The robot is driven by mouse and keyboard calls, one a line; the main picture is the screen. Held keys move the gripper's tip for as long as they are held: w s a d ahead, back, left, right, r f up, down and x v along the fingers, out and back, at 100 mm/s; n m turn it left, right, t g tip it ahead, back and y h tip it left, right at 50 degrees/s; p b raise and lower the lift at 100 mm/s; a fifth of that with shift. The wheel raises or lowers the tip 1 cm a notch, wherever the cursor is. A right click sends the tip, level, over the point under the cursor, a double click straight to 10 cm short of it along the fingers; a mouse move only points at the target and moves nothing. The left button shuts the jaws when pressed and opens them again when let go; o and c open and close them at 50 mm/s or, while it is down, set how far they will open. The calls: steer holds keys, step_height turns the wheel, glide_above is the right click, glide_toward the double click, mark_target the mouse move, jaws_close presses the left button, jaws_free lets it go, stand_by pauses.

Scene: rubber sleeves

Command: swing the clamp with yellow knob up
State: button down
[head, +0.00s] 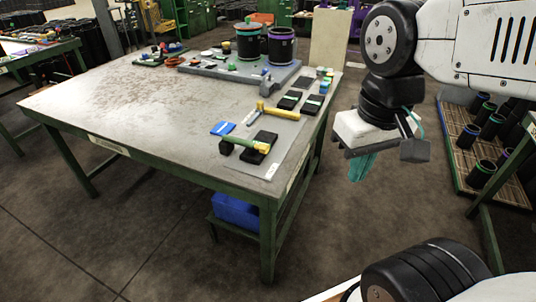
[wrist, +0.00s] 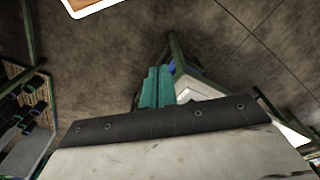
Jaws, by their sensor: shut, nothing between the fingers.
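A grey fixture plate (head: 222,73) lies at the back of the workbench. Two dark sleeves stand on it, one with a green ring (head: 249,42) and one with a purple ring (head: 281,47). Small clamp-like parts are around the sleeves, but they are too small for me to tell which has the yellow knob or how its arm is angled. My gripper (head: 361,168) has teal fingers and hangs pointing down, off the right side of the bench and apart from the plate. Its fingers (wrist: 155,88) are together and empty in the wrist view.
The workbench (head: 110,95) has a clear left half. A yellow-headed hammer (head: 275,112), a green-handled tool (head: 242,143), black blocks (head: 289,100) and a blue box (head: 222,128) lie along its right side.

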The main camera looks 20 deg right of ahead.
steer(key=w+f+m+g+y, duration=0.2)
steer(key=w+f+m+y, duration=0.9)
steer(key=w+f+m, duration=0.35)
steer(key=w+d+f+m+t, duration=0.3)
steer(key=w+m+t, duration=0.2)
steer(key=w+m, duration=0.1)
steer(key=w+d+f+m+t, duration=0.3)
steer(key=w+f+m+t, duration=0.1)
steer(key=w+m, duration=0.3)
steer(key=shift+w+d+f+m+t, duration=0.15)
steer(key=shift+w+f+m+t, duration=0.1)
steer(key=shift+m+t, duration=0.45)
steer(key=x, duration=1)
